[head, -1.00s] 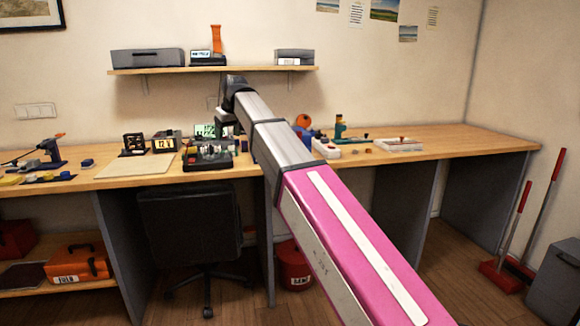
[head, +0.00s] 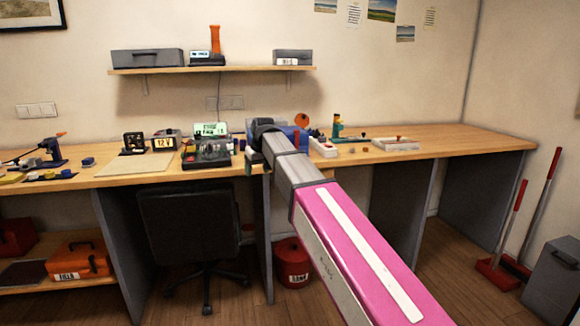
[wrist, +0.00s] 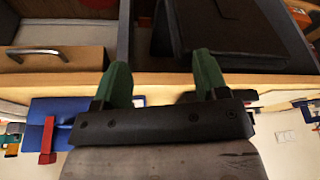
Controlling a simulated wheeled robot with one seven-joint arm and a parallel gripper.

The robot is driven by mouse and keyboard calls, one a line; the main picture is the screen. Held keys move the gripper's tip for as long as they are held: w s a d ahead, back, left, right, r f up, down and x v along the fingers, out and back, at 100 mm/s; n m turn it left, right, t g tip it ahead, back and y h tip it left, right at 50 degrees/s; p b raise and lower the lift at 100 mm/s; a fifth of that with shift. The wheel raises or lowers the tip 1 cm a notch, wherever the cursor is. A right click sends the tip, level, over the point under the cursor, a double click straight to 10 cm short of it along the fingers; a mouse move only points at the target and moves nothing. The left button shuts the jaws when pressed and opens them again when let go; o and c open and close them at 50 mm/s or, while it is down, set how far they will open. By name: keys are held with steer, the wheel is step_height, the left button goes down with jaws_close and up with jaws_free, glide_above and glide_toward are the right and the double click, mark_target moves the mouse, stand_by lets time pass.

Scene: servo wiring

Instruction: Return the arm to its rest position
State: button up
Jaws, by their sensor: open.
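My arm, pink and grey, reaches from the lower right toward the workbench (head: 480,146) in the head view. Its dark wrist end is near the bench's front edge, to the right of the black board with electronics (head: 207,153).
A small lit display (head: 211,129) and a 12 V unit (head: 165,142) stand on the bench. A white tray (head: 397,145) lies at the right. The bench's right end is clear.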

steer(key=s+d+f+m+g, duration=0.1)
steer(key=s+d+f+m, duration=0.1)
steer(key=s+d+f, duration=0.5)
steer(key=s+d+f+m+g+h, duration=0.1)
steer(key=s+d+f, duration=0.6)
steer(key=d+f, duration=0.7)
steer(key=s+d+f+m+g+h, duration=0.1)
steer(key=s+d+f+m, duration=0.2)
steer(key=s+d+f, duration=0.4)
steer(key=d+f, duration=0.3)
steer(key=f, duration=0.4)
steer(key=shift+s+d+f+m, duration=0.15)
steer(key=shift+s+f+m, duration=0.15)
steer(key=shift+s+f, duration=0.1)
steer(key=shift+c, duration=0.3)
